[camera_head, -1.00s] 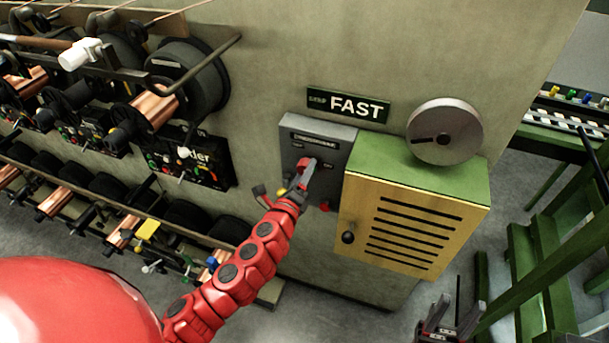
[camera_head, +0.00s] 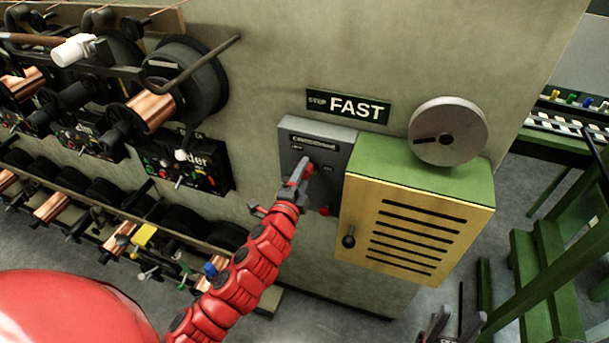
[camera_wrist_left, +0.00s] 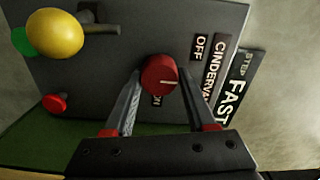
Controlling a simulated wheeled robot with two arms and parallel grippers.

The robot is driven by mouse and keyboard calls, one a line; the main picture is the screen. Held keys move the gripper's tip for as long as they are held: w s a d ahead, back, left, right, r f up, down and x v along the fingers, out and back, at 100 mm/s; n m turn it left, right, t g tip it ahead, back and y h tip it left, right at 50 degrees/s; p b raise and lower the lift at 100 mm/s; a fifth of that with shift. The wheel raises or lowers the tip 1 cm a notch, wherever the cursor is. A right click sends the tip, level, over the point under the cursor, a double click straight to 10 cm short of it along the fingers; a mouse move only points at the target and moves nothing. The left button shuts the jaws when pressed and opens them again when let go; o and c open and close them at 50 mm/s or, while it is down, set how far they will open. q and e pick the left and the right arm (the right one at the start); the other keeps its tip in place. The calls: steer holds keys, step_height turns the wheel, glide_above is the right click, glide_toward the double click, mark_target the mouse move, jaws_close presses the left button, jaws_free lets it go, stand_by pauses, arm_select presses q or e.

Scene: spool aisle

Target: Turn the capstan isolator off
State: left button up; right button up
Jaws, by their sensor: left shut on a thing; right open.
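The grey isolator box (camera_head: 340,140) is on the wall under the FAST sign. Its red rotary knob (camera_head: 308,169) also shows in the left wrist view (camera_wrist_left: 160,74), with a white pointer line facing picture-right. An OFF label (camera_wrist_left: 200,47) is above and right of the knob there. An ON label (camera_wrist_left: 157,100) is just below, partly hidden. My left gripper (camera_head: 302,175) is shut on the knob, one finger on each side in the left wrist view. My right gripper (camera_head: 445,325) is open and empty at the bottom edge, partly cut off.
A yellow cabinet (camera_head: 410,232) with a green top is close to the right of the box. A grey disc (camera_head: 448,131) is above it. A yellow knob (camera_wrist_left: 55,33) and a red button (camera_wrist_left: 55,103) are on the box. Spool racks (camera_head: 150,110) fill the left.

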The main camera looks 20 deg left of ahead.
arm_select(q)
steer(key=shift+f, duration=0.1)
stand_by(0.3)
steer(key=o, duration=1.4)
steer(key=s+p, duration=0.1)
steer(key=s, duration=0.4)
steer(key=s+p, duration=0.1)
steer(key=s, duration=0.5)
steer(key=s+p, duration=0.2)
steer(key=s, duration=0.4)
steer(key=shift+s+a, duration=0.25)
steer(key=shift+a, duration=0.05)
steer(key=shift+w, duration=0.1)
